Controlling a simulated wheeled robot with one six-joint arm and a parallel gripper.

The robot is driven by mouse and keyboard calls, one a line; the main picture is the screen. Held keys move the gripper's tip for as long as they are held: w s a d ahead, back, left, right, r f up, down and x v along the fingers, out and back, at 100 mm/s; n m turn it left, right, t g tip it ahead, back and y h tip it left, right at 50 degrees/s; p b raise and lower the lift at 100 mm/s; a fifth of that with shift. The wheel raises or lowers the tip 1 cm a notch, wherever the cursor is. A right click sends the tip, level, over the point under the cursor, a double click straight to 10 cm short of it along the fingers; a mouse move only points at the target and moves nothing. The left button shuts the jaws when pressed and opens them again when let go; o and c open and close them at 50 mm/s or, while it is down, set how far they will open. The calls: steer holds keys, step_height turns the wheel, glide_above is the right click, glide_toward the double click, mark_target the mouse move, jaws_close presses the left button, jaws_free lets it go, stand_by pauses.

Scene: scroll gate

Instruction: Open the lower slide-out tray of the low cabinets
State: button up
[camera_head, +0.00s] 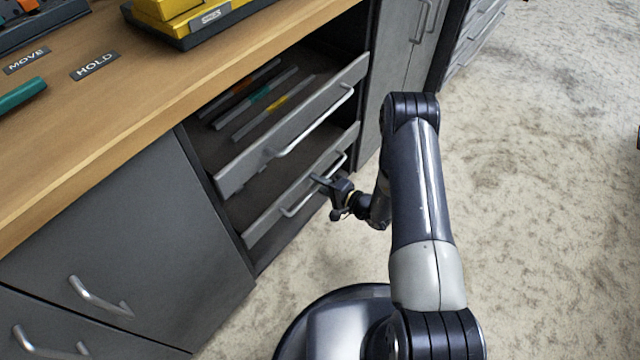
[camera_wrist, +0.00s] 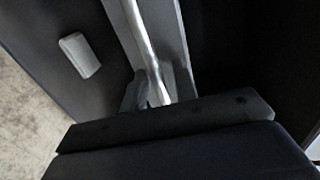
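The lower slide-out tray (camera_head: 262,228) shows its grey front low in the open cabinet bay, under the upper tray. Its silver bar handle (camera_head: 295,210) runs along that front. My gripper (camera_head: 322,182) is at this handle, near its right part, with the fingertips overlapping the bar in the head view. In the wrist view the bar handle (camera_wrist: 142,35) runs down to a dark fingertip (camera_wrist: 134,92). The wrist housing hides most of the fingers, so I cannot tell whether they are closed on the bar.
Grey cabinet doors (camera_head: 110,240) flank the bay. Open carpet (camera_head: 540,180) lies to the right.

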steer(key=shift+c, duration=0.2)
jaws_close()
steer(key=shift+s, duration=0.1)
steer(key=f+b+v, duration=0.2)
steer(key=v, duration=1.1)
steer(key=d+f+b+v, duration=0.1)
steer(key=f+b+v, duration=0.2)
steer(key=v, duration=1)
steer(key=shift+s, duration=0.25)
steer(key=shift+o, duration=0.2)
jaws_free()
